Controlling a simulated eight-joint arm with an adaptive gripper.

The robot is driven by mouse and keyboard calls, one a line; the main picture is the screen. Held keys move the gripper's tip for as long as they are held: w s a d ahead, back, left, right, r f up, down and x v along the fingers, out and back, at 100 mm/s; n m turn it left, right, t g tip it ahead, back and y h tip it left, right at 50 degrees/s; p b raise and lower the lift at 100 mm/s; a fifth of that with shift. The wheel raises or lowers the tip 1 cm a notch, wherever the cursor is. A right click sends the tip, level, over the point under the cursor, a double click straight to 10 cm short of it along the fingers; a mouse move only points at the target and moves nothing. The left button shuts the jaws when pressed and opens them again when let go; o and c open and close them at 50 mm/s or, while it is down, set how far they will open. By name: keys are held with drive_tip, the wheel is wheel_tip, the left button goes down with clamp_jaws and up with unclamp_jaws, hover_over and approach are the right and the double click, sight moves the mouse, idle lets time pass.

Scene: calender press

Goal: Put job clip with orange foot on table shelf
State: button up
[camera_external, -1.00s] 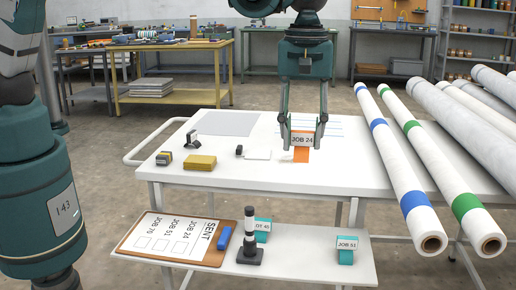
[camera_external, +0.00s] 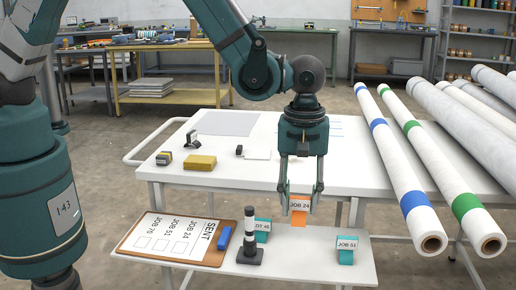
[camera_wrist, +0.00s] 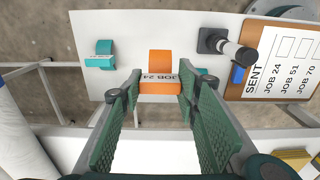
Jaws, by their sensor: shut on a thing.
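The job clip with the orange foot (camera_external: 299,218) carries a white "JOB 24" label. My gripper (camera_external: 299,208) is shut on it, one finger on each side. In the external view the clip shows in front of the table's front edge, over the table shelf (camera_external: 310,262). In the wrist view the clip (camera_wrist: 160,68) sits between the green finger pads, with the white shelf (camera_wrist: 130,25) behind it. Whether its foot touches the shelf I cannot tell.
On the shelf are a teal "JOB 51" clip (camera_external: 346,250), another teal clip (camera_external: 263,230) partly hidden, a black-and-white post (camera_external: 249,240) and a clipboard (camera_external: 150,240) with a blue block. The tabletop (camera_external: 360,175) is above. Long rolls (camera_external: 430,222) lie at the right.

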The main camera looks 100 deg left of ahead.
drive_tip(key=shift+f, duration=0.3)
drive_tip(key=b, duration=0.1)
hover_over(297, 253)
drive_tip(key=shift+f, duration=3)
drive_tip(key=shift+f+b, duration=0.55)
drive_tip(key=shift+f, duration=1.3)
drive_tip(key=shift+f, duration=0.15)
drive_tip(key=o, duration=0.8)
drive_tip(key=shift+c, duration=0.2)
drive_tip(key=shift+r, duration=0.2)
